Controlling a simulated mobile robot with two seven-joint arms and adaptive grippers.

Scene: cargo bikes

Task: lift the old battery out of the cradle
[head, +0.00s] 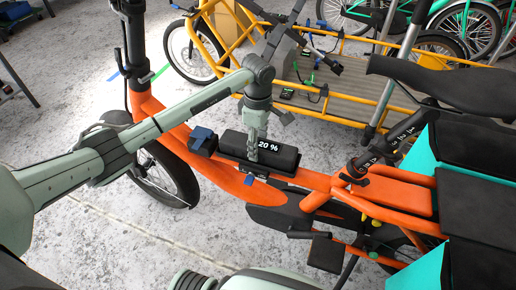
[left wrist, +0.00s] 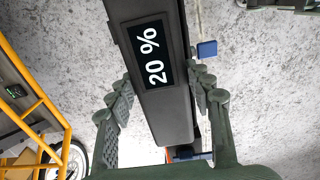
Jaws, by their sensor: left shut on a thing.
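The old battery (head: 282,155) is a long black block with a "20 %" display, over the middle of the orange bike's frame. My left gripper (head: 254,150) comes down on it from above, a finger on each side, shut on it. In the left wrist view the battery (left wrist: 178,118) runs between the two fingers (left wrist: 160,95), its display facing the camera. The dark cradle (head: 228,156) lies directly under the battery on the frame and is mostly hidden by it. I cannot tell whether battery and cradle touch. A small blue tab (head: 249,180) sits at the cradle's near side.
A blue-and-black block (head: 203,140) sits on the frame left of the battery. The black saddle (head: 436,78) and turquoise-and-black boxes (head: 480,150) stand to the right. A yellow cargo bike (head: 350,100) with small green-lit items stands behind. Concrete floor is clear at the lower left.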

